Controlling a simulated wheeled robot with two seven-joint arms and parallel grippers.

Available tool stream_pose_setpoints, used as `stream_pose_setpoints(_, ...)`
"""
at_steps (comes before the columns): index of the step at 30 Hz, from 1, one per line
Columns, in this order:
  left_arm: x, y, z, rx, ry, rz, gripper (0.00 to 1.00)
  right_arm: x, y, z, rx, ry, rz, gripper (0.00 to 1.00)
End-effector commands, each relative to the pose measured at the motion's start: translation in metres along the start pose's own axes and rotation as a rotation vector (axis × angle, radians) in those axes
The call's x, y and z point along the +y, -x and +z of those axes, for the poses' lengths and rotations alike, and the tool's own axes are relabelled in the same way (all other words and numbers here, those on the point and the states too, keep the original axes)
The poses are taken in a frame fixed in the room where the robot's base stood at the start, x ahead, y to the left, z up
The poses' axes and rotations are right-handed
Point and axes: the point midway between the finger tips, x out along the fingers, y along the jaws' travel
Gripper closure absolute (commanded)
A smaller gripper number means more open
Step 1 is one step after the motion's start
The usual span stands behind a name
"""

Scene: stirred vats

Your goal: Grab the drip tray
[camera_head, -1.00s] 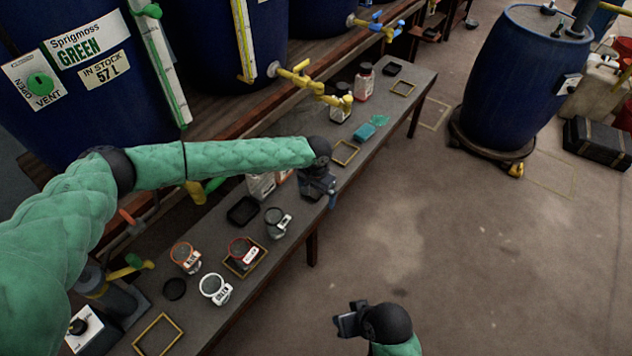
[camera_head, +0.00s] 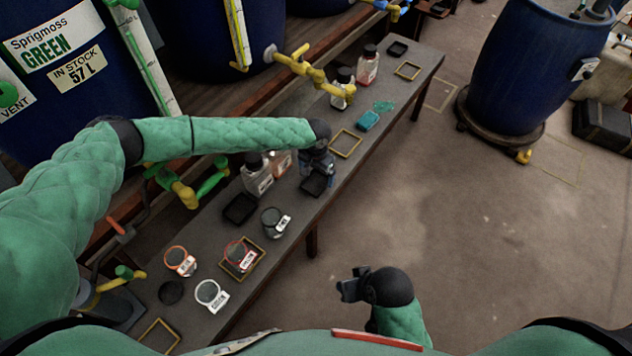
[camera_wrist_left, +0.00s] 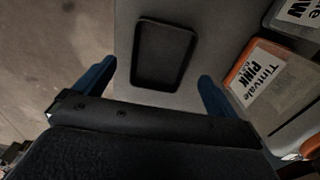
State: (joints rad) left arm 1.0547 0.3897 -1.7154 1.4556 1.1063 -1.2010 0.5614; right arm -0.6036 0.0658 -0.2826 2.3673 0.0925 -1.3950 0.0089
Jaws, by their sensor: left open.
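A small black rectangular tray with a raised rim (camera_head: 315,185) lies on the grey bench, partly hidden under my left gripper (camera_head: 317,168) in the head view. In the left wrist view the black tray (camera_wrist_left: 163,57) lies flat, between and just beyond the two blue fingers of my left gripper (camera_wrist_left: 157,70). The fingers are open, apart from the tray on both sides. Similar black trays lie nearer (camera_head: 240,208) and at the far end of the bench (camera_head: 397,48). My right gripper (camera_head: 351,289) is over the floor; its jaws are unclear.
Labelled bottles (camera_head: 257,174) stand close beside the tray; one reads Tintvale Pink (camera_wrist_left: 270,75). Lidded cups (camera_head: 274,221) and yellow outlined squares (camera_head: 345,144) are along the bench. Yellow taps (camera_head: 300,65) hang above its back edge.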

Motion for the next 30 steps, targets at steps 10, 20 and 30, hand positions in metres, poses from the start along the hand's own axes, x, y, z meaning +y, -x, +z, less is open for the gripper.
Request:
stream_pose_setpoints(10, 0.0, -0.031, 0.002, -0.001, 0.001, -0.001, 0.04, 0.004, 0.01, 0.001, -0.02, -0.003, 0.012, 0.64)
stream_pose_setpoints(20, 0.0, -0.031, 0.002, -0.001, 0.001, 0.0, 0.31, 0.004, 0.01, 0.001, -0.019, -0.003, 0.012, 0.64)
stream_pose_setpoints(30, 0.0, -0.031, 0.002, -0.001, 0.001, 0.0, 0.52, 0.004, 0.009, 0.001, -0.02, -0.003, 0.013, 0.64)
